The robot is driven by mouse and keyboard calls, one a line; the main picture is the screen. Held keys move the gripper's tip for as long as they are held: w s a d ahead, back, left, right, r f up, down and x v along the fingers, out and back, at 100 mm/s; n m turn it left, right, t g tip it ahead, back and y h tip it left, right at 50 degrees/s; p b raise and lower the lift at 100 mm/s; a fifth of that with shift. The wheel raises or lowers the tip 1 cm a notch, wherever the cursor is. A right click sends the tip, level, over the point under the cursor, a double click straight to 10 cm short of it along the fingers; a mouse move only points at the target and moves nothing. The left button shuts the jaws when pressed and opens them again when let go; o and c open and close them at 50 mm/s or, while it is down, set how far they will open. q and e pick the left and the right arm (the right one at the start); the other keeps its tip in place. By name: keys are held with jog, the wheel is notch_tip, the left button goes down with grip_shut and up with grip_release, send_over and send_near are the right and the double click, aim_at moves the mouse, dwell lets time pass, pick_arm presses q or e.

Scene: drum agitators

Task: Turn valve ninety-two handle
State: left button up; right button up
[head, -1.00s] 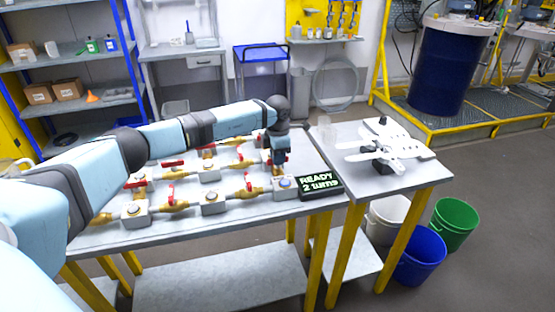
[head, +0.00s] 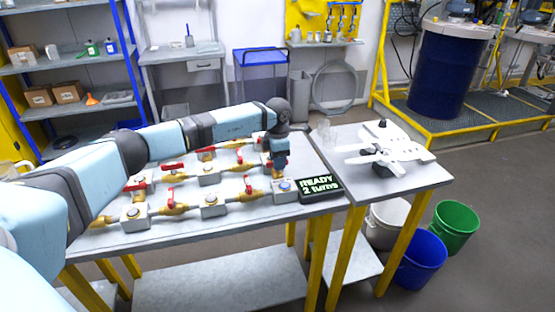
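Several brass valves with red handles stand in rows on the grey table (head: 240,212). No number is readable, so I cannot tell which is valve ninety-two. My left gripper (head: 278,172) points down at the right end of the rows, close to a brass fitting. Its fingers are small and partly hidden, and I cannot tell whether they touch a handle. My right gripper is not in view.
A black display (head: 320,187) reading "READY 2 turns" lies right of the valves. A side table (head: 400,185) holds a white winged object (head: 385,150) and a clear cup. White, blue (head: 420,258) and green (head: 453,227) buckets stand on the floor. Shelves are behind.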

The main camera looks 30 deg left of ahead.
pick_arm(q)
jog(key=shift+r, duration=0.1)
notch_tip(320, 180, up, 14)
jog(key=b, duration=0.1)
jog(key=shift+f, duration=0.2)
dwell(0.5)
